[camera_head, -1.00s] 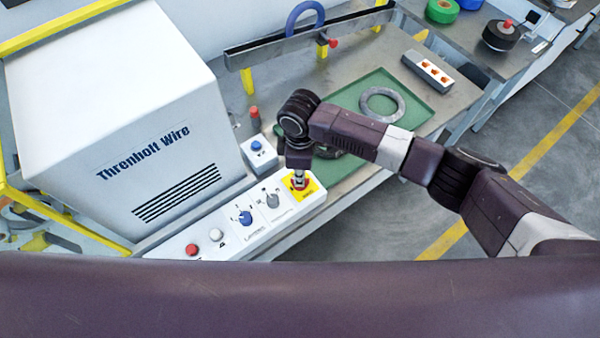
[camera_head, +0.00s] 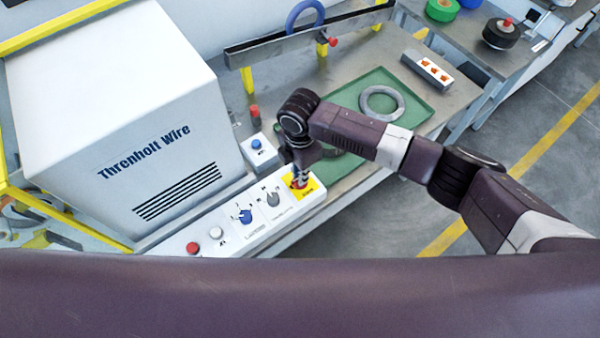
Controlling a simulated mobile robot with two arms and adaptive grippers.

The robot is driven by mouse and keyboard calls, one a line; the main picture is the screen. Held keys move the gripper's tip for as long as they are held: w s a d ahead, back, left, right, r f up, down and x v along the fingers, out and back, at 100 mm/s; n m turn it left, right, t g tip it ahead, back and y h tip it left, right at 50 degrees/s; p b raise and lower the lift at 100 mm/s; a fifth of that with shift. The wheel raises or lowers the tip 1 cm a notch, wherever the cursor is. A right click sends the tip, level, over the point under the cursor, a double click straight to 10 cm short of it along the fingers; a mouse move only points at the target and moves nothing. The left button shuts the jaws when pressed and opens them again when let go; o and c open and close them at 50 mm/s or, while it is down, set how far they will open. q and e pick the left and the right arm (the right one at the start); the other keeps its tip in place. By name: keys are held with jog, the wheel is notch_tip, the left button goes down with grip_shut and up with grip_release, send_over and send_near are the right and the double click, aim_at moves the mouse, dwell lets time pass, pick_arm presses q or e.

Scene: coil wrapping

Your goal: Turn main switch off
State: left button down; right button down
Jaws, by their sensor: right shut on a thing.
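The main switch (camera_head: 299,185), a red knob on a yellow plate (camera_head: 313,190), sits at the right end of the white control panel (camera_head: 254,231). My right gripper (camera_head: 300,180) reaches down onto it from above and is shut on the red knob, partly hiding it. The knob's exact angle cannot be made out. My left gripper is not in view.
The panel also carries a red button (camera_head: 193,247), a white button (camera_head: 216,233), a blue selector (camera_head: 245,216) and a grey selector (camera_head: 272,199). The white machine housing (camera_head: 110,100) stands behind. A green tray (camera_head: 420,112) holds a grey coil (camera_head: 366,104).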

jog(key=shift+r, duration=0.1)
dwell(0.4)
jog(key=c, duration=2)
grip_release()
notch_tip(320, 180, up, 12)
jog(key=shift+f, duration=0.1)
